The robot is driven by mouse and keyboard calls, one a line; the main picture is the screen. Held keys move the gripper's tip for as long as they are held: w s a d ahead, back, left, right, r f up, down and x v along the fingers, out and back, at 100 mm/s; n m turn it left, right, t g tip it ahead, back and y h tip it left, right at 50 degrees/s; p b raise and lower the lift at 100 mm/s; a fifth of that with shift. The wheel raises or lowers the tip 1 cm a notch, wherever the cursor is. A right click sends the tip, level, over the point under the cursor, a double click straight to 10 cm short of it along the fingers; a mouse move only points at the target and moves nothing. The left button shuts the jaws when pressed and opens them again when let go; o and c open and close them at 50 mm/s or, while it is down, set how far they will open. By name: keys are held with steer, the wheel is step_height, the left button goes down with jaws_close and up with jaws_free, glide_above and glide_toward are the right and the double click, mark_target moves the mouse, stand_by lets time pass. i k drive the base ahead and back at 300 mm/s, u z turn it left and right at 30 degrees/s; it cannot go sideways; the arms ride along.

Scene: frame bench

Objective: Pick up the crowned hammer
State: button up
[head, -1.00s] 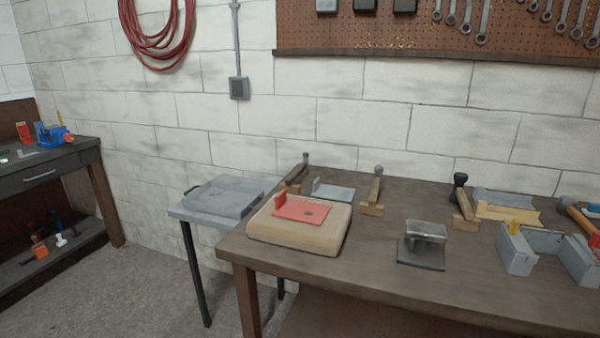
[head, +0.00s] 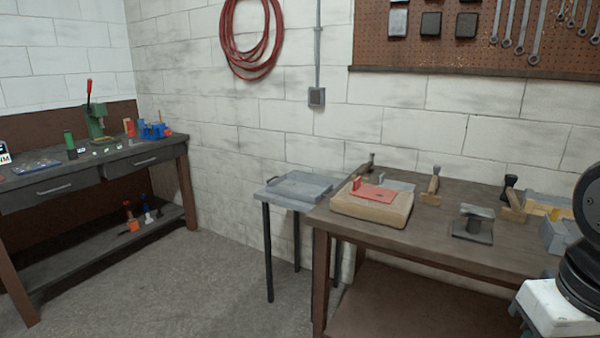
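Three hammers with wooden handles are on the brown bench (head: 468,259). One hammer (head: 370,159) is at the back left, partly hidden behind a thick pale block. A second hammer (head: 432,187) with a grey head is near the middle of the back. A third hammer (head: 510,199) with a black head is farther right. They are too small for me to tell which one is crowned.
The pale block (head: 348,207) carries a red plate (head: 376,192). A grey metal block (head: 473,228) stands in front of the hammers. A small grey side table (head: 290,201) stands left of the bench. A dark workbench (head: 119,167) is at the far left, with open floor between.

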mark_target(369, 167)
steer(key=u, duration=1.15)
steer(key=i, duration=2.1)
steer(key=z, duration=1.25)
steer(key=i, duration=0.8)
steer(key=z, duration=0.8)
